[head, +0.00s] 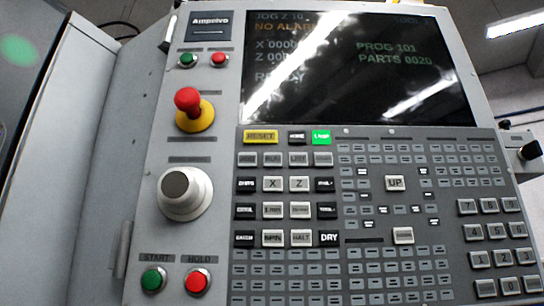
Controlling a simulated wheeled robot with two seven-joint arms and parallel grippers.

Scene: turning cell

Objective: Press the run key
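A machine control panel (222,150) fills the head view. In the key row below the yellow RESET key (261,136), a grey key (272,159) has a faint label that seems to read RUN; the print is too blurred to be sure. Similar grey keys lie on both sides of it. A green key (321,137), apparently lit, sits above the row's right end. The screen (360,70) shows JOG, NO ALARM, READY, PROG 101 and PARTS 0020, partly washed out by glare. Neither of my grippers is in view, and nothing covers the keys.
A red emergency stop (188,103) on a yellow base and a large grey knob (176,188) stick out at the left. Below are a green START button (153,279) and a red HOLD button (197,280). Number keys (489,231) lie at the lower right.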

